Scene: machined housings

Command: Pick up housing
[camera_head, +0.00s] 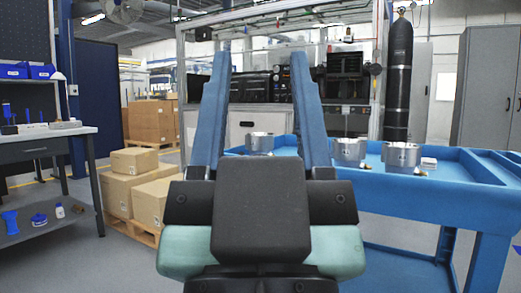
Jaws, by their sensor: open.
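My gripper (261,58) is open and empty, its two long blue fingers spread wide in the middle of the head view. Three silver, round machined housings sit on the blue cart (425,194). One housing (259,143) appears between the fingers in the picture, beyond my gripper's body, which may hide its lower part. A second housing (348,152) stands just right of the right finger. A third housing (401,157) is farther right. No contact between the fingers and a housing is visible.
The cart has raised rims. A dark gas cylinder (398,80) and grey cabinets (485,90) stand behind the cart.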

